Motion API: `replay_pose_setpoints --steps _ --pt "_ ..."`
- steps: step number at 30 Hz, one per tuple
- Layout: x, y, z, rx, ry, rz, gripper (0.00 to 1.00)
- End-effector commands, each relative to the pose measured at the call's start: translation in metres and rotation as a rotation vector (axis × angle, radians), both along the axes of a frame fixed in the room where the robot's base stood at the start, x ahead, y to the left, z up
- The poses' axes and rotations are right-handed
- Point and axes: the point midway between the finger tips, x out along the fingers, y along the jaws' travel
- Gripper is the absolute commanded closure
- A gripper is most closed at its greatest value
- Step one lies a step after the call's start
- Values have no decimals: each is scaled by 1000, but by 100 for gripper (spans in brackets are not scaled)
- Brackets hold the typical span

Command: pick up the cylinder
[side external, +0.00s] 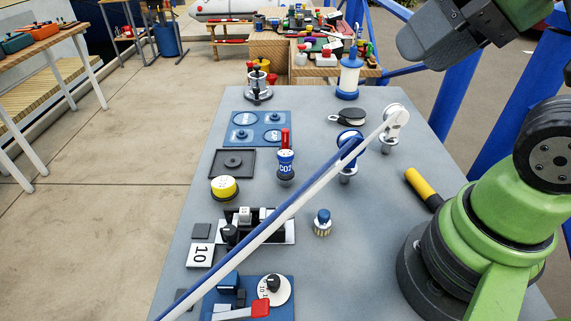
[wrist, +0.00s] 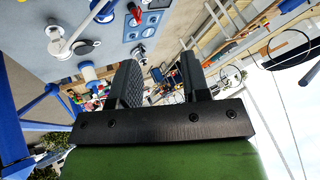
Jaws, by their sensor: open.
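A blue cylinder (side external: 286,164) with a white band, marked with what reads as CO2, and a red top stands upright near the middle of the grey table (side external: 330,260) in the side view. In the side view my gripper (side external: 418,42) is at the top right, high above the table and well apart from the cylinder.
A long blue and white lever (side external: 290,208) slants across the table, right of the cylinder. A yellow button (side external: 224,188), a dark square tray (side external: 233,163) and a blue panel (side external: 257,129) are to its left. A blue and white spool (side external: 348,77) stands at the far edge.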

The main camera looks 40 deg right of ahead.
Motion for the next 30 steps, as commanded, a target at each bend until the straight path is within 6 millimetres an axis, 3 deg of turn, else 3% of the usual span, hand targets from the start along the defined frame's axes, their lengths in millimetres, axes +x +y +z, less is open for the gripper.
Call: replay_pose_setpoints --steps 6,9,20,23,30 --pt "0 0 0 0 0 0 55" --pt "0 0 0 0 0 0 35" --pt "7 0 1 -4 22 1 35" --pt "24 -1 2 -13 72 3 35" --pt "93 0 -16 -57 250 8 35"
